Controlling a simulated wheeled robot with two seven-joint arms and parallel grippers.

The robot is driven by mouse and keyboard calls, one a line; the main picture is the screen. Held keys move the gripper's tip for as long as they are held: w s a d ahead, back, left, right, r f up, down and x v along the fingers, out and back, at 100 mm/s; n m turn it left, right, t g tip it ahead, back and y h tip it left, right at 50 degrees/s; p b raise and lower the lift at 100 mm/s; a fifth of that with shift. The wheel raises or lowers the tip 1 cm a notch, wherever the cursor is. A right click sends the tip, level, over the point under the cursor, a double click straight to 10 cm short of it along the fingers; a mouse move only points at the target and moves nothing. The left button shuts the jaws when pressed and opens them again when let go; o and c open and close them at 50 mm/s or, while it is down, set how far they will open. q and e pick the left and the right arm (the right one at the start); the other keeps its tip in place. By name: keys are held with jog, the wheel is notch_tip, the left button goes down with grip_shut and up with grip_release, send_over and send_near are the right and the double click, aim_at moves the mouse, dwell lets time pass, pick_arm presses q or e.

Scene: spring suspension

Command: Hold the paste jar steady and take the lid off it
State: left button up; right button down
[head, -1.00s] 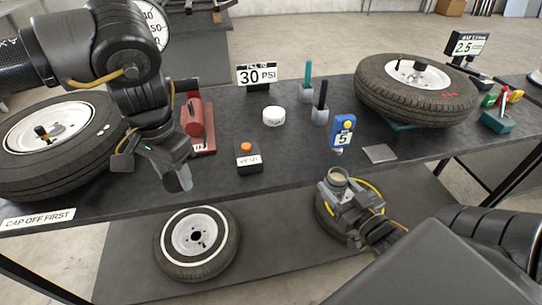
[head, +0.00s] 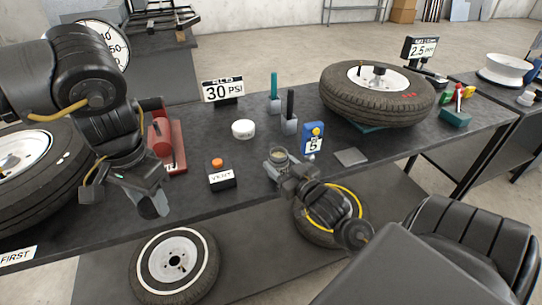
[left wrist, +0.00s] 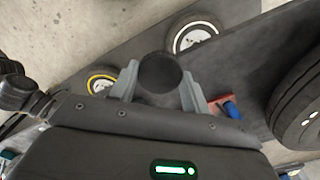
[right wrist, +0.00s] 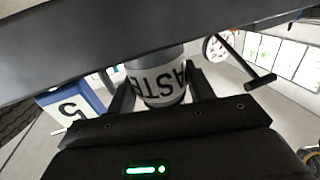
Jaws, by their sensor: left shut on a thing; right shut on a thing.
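The paste jar (head: 279,157) stands upright and uncovered in my right gripper (head: 283,166); beige paste shows in its open top. In the right wrist view the jar (right wrist: 163,88), white-banded with part of the word PASTE, sits between the shut fingers (right wrist: 160,95). My left gripper (head: 152,203) is well to the left of the jar, near the bench's front edge. In the left wrist view its fingers (left wrist: 160,88) are shut on a dark round piece (left wrist: 160,72), which looks like the lid, apart from the jar.
On the bench (head: 205,205) stand the VENT box (head: 221,176), a white round tub (head: 243,129), a blue gauge marked 5 (head: 312,140) and a flat grey plate (head: 351,157). Tyres lie at the bench's left (head: 30,180) and right (head: 375,94).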

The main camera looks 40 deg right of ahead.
jog(key=w, duration=0.4)
jog(key=shift+w+d, duration=0.2)
jog(key=shift+s+p, duration=0.1)
jog(key=shift+p, duration=0.25)
jog(key=shift+f, duration=0.1)
jog(key=shift+f, duration=0.15)
jog(key=c, duration=0.6)
grip_release()
